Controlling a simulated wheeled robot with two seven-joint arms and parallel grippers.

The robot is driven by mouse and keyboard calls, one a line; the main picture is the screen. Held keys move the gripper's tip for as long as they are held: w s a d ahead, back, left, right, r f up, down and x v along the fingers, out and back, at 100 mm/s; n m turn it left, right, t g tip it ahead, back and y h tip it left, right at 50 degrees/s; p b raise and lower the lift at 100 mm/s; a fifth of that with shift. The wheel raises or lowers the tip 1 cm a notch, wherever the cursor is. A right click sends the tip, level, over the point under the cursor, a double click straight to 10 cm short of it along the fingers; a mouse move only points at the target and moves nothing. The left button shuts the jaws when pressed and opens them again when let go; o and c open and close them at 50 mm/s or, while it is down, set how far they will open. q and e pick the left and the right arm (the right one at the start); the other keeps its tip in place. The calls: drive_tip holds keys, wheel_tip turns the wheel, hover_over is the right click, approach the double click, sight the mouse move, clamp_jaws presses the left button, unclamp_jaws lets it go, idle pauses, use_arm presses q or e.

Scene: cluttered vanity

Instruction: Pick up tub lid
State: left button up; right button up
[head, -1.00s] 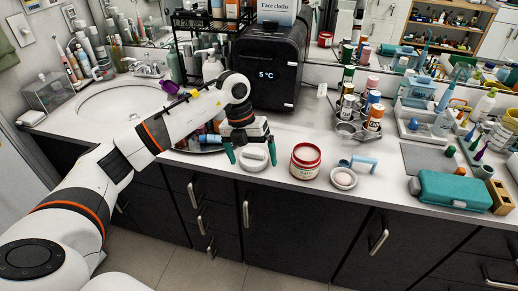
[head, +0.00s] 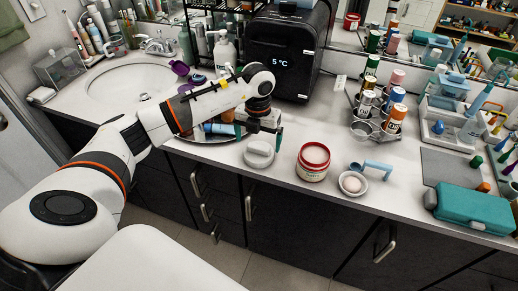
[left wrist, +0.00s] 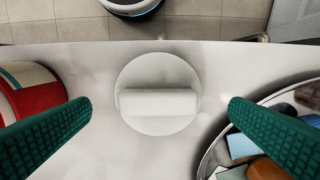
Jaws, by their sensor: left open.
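The tub lid appears to be the round white disc with a raised bar across its top (head: 259,155). It lies flat near the counter's front edge, left of a red and white tub (head: 313,163). My left gripper (head: 259,133) is open and empty, just behind and above the lid in the head view. In the left wrist view the lid (left wrist: 158,112) sits between and slightly beyond the two green fingers (left wrist: 160,104), touching neither. The bar runs from one finger side toward the other. My right gripper is not in view.
The tub (left wrist: 30,92) is close beside one finger. A round tray of items (left wrist: 212,150) lies by the other finger. A small white dish (head: 352,184), a teal case (head: 472,208) and a rack of cans (head: 366,130) stand to the right. A black appliance (head: 288,55) stands behind.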

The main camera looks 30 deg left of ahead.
sight(259, 147)
use_arm(q)
wheel_tip(259, 147, down, 4)
drive_tip(key=shift+d+r+p, duration=0.1)
drive_tip(key=shift+p, duration=0.55)
drive_tip(key=shift+f, duration=0.45)
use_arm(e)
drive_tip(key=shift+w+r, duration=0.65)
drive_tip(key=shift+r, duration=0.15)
use_arm(q)
drive_tip(key=shift+c, duration=1.2)
drive_tip(key=c, duration=0.7)
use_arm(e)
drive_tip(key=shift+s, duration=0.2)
use_arm(q)
drive_tip(key=shift+r, duration=0.1)
